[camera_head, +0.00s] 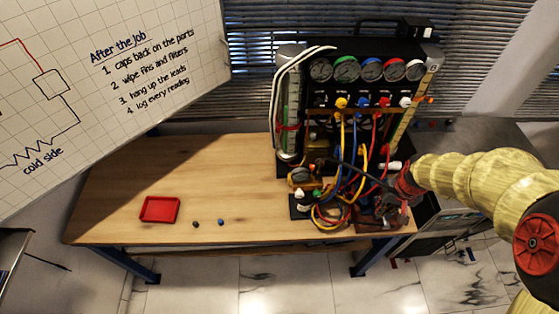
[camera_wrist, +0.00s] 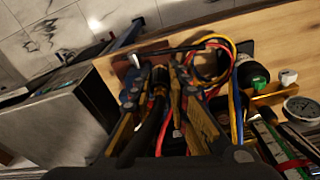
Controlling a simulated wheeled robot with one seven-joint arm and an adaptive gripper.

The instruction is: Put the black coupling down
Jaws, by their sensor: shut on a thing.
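My gripper (camera_wrist: 158,82) is shut on the black coupling (camera_wrist: 157,100) in the wrist view. The coupling is dark with a brass-coloured part, and a black hose runs from it toward the camera. The fingers hide much of it. In the head view my gripper (camera_head: 392,207) is at the right front end of the wooden bench (camera_head: 230,170), beside the tangled hoses. There the coupling cannot be told apart from the dark gripper. I cannot tell whether it touches anything below.
The gauge rig (camera_head: 365,90) stands behind my gripper, with red, blue and yellow hoses (camera_head: 330,212) close to its left. A red tray (camera_head: 160,209), a small black piece (camera_head: 195,224) and a small blue piece (camera_head: 221,222) lie left. The bench between tray and rig is mostly clear.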

